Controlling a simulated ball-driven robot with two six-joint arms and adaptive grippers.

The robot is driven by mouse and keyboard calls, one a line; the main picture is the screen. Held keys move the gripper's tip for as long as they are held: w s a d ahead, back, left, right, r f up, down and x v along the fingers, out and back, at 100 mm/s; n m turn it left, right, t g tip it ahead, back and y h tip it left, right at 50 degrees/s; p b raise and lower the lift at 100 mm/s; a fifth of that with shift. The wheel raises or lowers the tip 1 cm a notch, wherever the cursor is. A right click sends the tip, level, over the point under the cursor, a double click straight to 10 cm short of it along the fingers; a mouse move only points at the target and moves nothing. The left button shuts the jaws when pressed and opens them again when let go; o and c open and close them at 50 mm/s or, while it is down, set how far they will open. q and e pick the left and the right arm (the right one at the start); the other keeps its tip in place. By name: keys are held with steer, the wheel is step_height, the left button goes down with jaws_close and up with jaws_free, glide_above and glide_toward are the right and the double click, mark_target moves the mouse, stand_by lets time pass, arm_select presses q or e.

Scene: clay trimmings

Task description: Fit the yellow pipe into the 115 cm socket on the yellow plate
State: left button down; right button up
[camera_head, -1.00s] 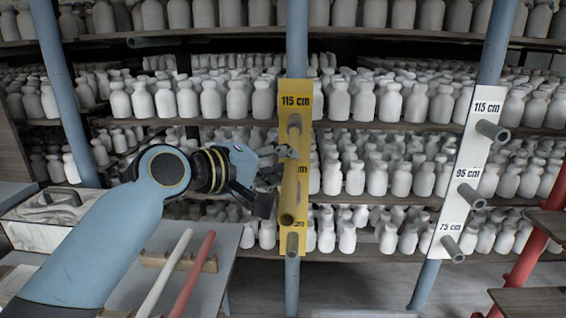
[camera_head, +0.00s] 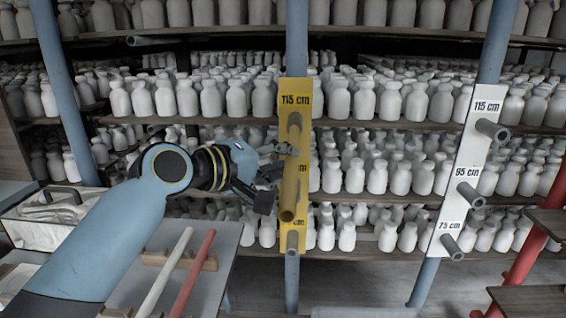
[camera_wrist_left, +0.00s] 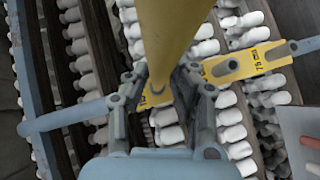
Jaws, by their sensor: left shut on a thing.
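The yellow plate (camera_head: 297,91) stands upright on a blue post, with its 115 cm label at the top. The 115 cm socket (camera_head: 295,122) is a short stub below that label. The yellow pipe (camera_head: 289,190) hangs in front of the plate, its near end low and its far end lined up with or close to the 115 cm socket; I cannot tell whether it is inside. My left gripper (camera_head: 281,160) is shut on the pipe from the left. In the left wrist view the pipe (camera_wrist_left: 178,35) runs between the fingers (camera_wrist_left: 160,92), with the plate (camera_wrist_left: 250,60) behind.
A white plate (camera_head: 466,150) with three grey sockets stands to the right. A table (camera_head: 212,275) at lower left holds a white pipe (camera_head: 166,272) and a red pipe (camera_head: 193,275) on a rack. Shelves of white bottles fill the back.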

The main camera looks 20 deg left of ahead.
arm_select(q)
steer(key=shift+w+a+b, duration=0.15)
steer(key=shift+w+a, duration=0.05)
steer(key=shift+w, duration=0.5)
steer(key=shift+w+a+b, duration=0.2)
steer(key=shift+w+a, duration=0.05)
steer(key=shift+w, duration=0.5)
steer(key=shift+w+a+b, duration=0.15)
steer(key=shift+w+a, duration=0.05)
steer(key=shift+w, duration=0.5)
steer(key=shift+w+a, duration=0.2)
steer(key=shift+w, duration=0.5)
steer(key=shift+w+a+b, duration=0.25)
steer(key=shift+w+b, duration=0.25)
steer(key=shift+w, duration=0.35)
steer(key=shift+w+a+b, duration=0.25)
steer(key=shift+w+b, duration=0.2)
steer(key=shift+w, duration=0.4)
steer(key=c, duration=1)
jaws_free()
steer(key=shift+c, duration=0.2)
steer(key=v, duration=1.2)
